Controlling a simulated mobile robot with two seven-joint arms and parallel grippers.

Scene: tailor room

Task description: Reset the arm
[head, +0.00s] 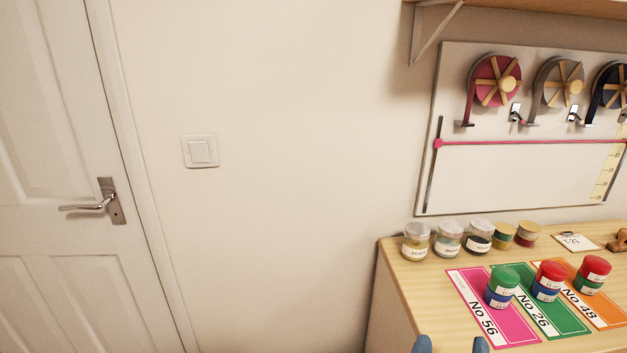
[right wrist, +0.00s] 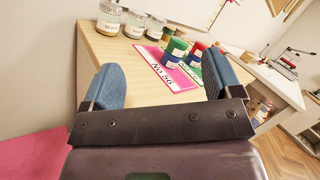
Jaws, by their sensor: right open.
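My right gripper (head: 451,345) shows at the bottom edge of the head view, only its two blue fingertips in sight. In the right wrist view its two blue fingers (right wrist: 160,87) are wide apart with nothing between them. My left gripper and left arm are not in view.
Stacked colored jars (head: 501,287) stand on pink, green and orange cards. Several lidded glass jars (head: 416,242) line the table's back. A ribbon board (head: 530,180) hangs behind. A white door (head: 60,240) is at left.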

